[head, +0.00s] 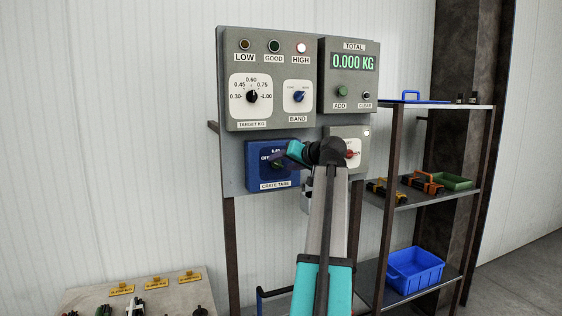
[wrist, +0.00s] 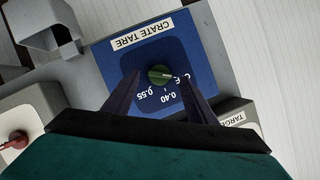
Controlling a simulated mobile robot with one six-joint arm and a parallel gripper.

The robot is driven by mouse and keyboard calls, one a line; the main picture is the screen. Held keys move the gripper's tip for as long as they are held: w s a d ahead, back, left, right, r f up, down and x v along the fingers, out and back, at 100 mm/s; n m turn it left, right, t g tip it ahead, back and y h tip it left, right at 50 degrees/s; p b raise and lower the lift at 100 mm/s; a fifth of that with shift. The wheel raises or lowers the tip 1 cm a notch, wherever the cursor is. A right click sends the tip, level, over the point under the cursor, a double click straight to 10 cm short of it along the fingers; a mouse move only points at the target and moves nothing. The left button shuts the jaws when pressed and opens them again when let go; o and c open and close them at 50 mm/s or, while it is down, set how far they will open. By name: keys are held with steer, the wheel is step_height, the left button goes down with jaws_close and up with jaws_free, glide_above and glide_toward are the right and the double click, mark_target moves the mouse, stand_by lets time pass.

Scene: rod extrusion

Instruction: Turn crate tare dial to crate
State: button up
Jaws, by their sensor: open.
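The crate tare dial is a small green knob (wrist: 160,75) on a dark face set in a blue panel labelled CRATE TARE (head: 257,176). In the wrist view the panel appears upside down, with printed marks 0.40 and 0.55 and a partly covered OFF mark. The knob's pointer seems to face the OFF side, but it is small. My gripper (wrist: 159,80) is open, with one dark finger on each side of the knob. I cannot tell whether the fingers touch it. In the head view my gripper (head: 280,158) covers part of the dial face.
Above is a grey panel with a target dial (head: 251,96), a BAND knob (head: 298,97) and lamps. The TOTAL display (head: 353,62) reads 0.000 KG. A red knob (head: 350,154) is at right. A shelf with a blue bin (head: 415,270) stands further right.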

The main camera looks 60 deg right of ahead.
steer(key=shift+x, duration=1)
steer(key=shift+c, duration=0.3)
steer(key=c, duration=1)
steer(key=m, duration=0.1)
steer(key=m+t+y+b, duration=0.1)
steer(key=m+t+b, duration=0.1)
steer(key=m, duration=0.1)
steer(key=shift+s+d+f, duration=0.15)
steer(key=shift+d+f, duration=0.05)
steer(key=shift+f, duration=0.1)
steer(key=m+t+b, duration=0.1)
steer(key=m, duration=0.1)
steer(key=m+t+b, duration=0.1)
steer(key=m, duration=0.2)
steer(key=shift+f+t+y, duration=0.2)
steer(key=shift+t+y, duration=0.1)
